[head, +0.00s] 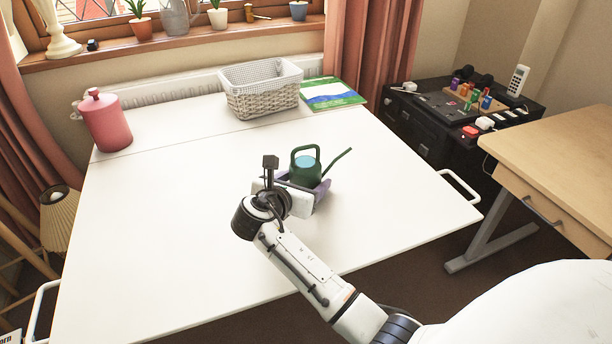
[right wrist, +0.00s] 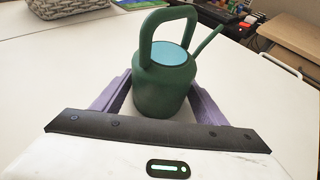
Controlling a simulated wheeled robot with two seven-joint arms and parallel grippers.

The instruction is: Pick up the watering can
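The green watering can (head: 304,172) stands upright on the white table (head: 180,220), with its handle raised and its spout pointing right. It also shows in the right wrist view (right wrist: 162,90), its blue top under the handle. My right gripper (head: 303,186) is low at the table, its purple fingers on either side of the can's body. In the right wrist view the fingers of my right gripper (right wrist: 160,100) are spread, with a strip of white table showing between the left finger and the can. My left gripper is not in view.
A white wicker basket (head: 262,98) and a green-and-blue booklet (head: 330,94) lie at the table's back. A pink canister (head: 107,122) stands at the back left. The table's left and middle are clear. A wooden desk (head: 560,150) stands to the right.

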